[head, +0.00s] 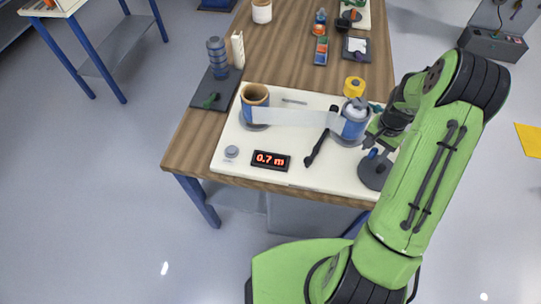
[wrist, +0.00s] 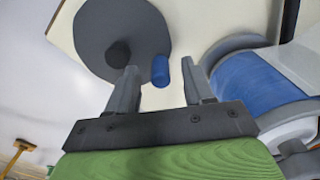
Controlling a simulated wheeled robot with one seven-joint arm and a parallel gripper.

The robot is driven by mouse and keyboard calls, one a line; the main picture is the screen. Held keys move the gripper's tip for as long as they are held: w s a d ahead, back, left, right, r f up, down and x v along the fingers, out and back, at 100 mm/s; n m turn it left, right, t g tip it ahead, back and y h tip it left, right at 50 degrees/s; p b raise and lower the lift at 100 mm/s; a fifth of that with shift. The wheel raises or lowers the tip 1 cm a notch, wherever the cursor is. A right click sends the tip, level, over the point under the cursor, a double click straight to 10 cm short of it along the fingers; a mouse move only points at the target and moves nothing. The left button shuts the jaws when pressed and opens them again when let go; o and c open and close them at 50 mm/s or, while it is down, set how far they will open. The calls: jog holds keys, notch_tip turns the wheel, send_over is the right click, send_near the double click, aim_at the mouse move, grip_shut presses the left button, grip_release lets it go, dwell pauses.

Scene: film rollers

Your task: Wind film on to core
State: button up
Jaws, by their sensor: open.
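A film strip (head: 296,117) runs from the brown-topped roll (head: 254,98) on the left to the blue core (head: 354,122) on the right. The core also shows at the right of the wrist view (wrist: 250,85). A grey crank disc (head: 373,177) lies right of the core, with a blue handle peg (head: 373,153) standing on it. In the wrist view the disc (wrist: 105,30) has a dark hub, and the peg (wrist: 160,71) appears between my fingertips. My gripper (head: 372,142) is open at the peg; contact cannot be told.
A display (head: 271,161) reads 0.7 m on the white board (head: 230,170). A black tool (head: 318,148) and a yellow spool (head: 354,87) lie near the core. A dark mat (head: 207,97) with a blue stack is at left. The board's front middle is fairly clear.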

jog(key=o, duration=0.4)
jog(key=shift+s+d+r, duration=0.2)
jog(key=shift+s+r, duration=0.1)
jog(key=shift+r, duration=0.4)
jog(key=shift+o, duration=1.1)
jog(key=shift+s+a+r+p, duration=0.1)
jog(key=shift+s+r+p, duration=0.1)
jog(key=shift+r+p, duration=0.65)
jog(key=shift+w+a+r+p, duration=0.1)
jog(key=shift+w+r+p, duration=0.1)
jog(key=shift+r+p, duration=0.6)
jog(key=shift+r, duration=0.1)
jog(key=shift+a, duration=0.1)
